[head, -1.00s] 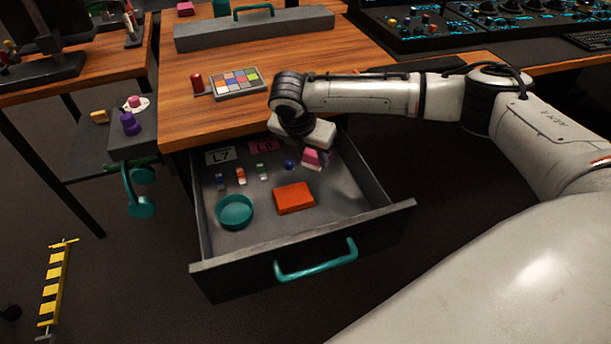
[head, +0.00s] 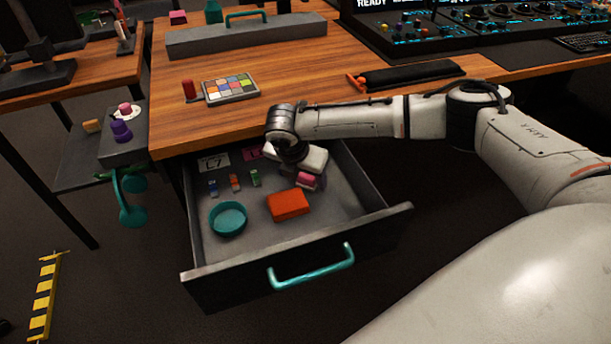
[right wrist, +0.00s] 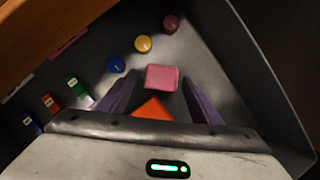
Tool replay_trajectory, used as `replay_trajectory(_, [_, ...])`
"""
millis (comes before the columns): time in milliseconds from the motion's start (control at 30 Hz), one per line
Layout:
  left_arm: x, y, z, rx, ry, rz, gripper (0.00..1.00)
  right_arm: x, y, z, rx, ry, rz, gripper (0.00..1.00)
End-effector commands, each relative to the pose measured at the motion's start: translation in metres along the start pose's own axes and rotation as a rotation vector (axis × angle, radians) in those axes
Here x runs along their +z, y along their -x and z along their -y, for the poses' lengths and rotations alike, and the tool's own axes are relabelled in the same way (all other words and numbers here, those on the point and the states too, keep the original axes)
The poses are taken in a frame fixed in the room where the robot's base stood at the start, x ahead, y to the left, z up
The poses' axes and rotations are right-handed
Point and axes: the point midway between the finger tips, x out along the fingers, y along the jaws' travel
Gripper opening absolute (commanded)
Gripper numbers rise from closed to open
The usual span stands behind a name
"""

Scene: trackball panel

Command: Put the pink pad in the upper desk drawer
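The upper desk drawer (head: 398,218) is pulled out, with a teal handle on its front. The pink pad (head: 306,180) is inside it, at the right of the orange block, partly hidden under my right gripper (head: 314,182). In the right wrist view the pink pad (right wrist: 161,77) lies between the tips of the purple fingers (right wrist: 160,88), with a narrow gap at each side. The right gripper is open, low inside the drawer. I cannot tell for sure whether the pad rests on the drawer floor. My left gripper is not in view.
The drawer also holds a teal round dish (head: 228,218), an orange block (head: 288,205), several small coloured blocks, and blue, yellow (right wrist: 142,43) and dark pink round pieces. The wooden desktop (head: 290,75) is above, at the drawer's back. A side shelf (head: 120,150) stands at left.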

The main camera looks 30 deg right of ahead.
Motion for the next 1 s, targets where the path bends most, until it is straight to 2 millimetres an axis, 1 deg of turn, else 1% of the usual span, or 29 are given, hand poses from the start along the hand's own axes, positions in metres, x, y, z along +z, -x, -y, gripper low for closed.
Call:
replay_trajectory(167, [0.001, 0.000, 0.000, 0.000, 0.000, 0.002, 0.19, 0.001, 0.000, 0.000, 0.000, 0.000, 0.000, 0.58])
replay_trajectory(267, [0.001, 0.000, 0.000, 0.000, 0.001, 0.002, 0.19, 0.002, 0.006, 0.000, -0.001, 0.000, 0.001, 0.58])
replay_trajectory(367, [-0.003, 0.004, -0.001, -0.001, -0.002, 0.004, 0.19, 0.002, 0.022, -0.001, 0.002, 0.000, -0.001, 0.58])
replay_trajectory(533, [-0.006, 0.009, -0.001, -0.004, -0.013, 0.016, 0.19, 0.003, 0.059, -0.001, 0.003, 0.000, 0.000, 0.58])
replay_trajectory(700, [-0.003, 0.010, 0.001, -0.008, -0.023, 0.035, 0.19, 0.002, 0.093, -0.001, 0.002, 0.001, 0.000, 0.58])
replay_trajectory(833, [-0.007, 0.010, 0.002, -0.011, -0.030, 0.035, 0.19, 0.002, 0.111, -0.001, 0.000, -0.001, -0.001, 0.58])
replay_trajectory(1000, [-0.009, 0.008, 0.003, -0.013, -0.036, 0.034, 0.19, 0.001, 0.122, 0.000, -0.001, -0.001, 0.000, 0.58])
